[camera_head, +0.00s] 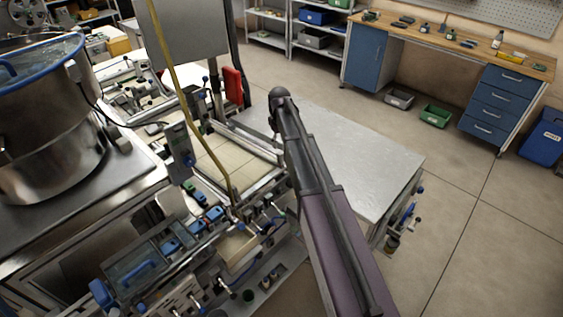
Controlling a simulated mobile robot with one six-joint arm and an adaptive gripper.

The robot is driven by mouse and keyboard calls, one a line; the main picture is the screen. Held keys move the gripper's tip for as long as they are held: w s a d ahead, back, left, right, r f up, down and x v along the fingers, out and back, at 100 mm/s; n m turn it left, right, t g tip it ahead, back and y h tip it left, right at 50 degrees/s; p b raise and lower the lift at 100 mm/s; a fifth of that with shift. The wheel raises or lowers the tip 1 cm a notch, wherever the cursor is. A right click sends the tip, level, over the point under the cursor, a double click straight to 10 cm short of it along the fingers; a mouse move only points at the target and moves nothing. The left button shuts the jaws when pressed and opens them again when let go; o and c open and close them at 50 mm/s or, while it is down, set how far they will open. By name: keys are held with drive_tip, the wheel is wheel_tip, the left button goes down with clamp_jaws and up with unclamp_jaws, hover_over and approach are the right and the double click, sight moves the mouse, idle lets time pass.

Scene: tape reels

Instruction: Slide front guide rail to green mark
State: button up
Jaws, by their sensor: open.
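The machine's flat beige bed (228,158) lies left of my arm, with metal rails along its edges. A metal rail (262,190) runs along its near right side, partly behind my arm; I cannot tell for sure whether it is the front guide rail. My arm rises from the bottom edge to a dark joint right of the bed. My gripper does not show.
A large steel drum (45,115) with a blue rim stands at left. A yellow hose (180,90) hangs over the bed. A bare metal tabletop (350,160) lies right of the bed. A workbench (455,45) stands at the back.

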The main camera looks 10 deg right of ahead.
sight(280, 153)
drive_tip(key=shift+f+b, duration=4.05)
drive_tip(key=shift+f, duration=0.25)
clamp_jaws()
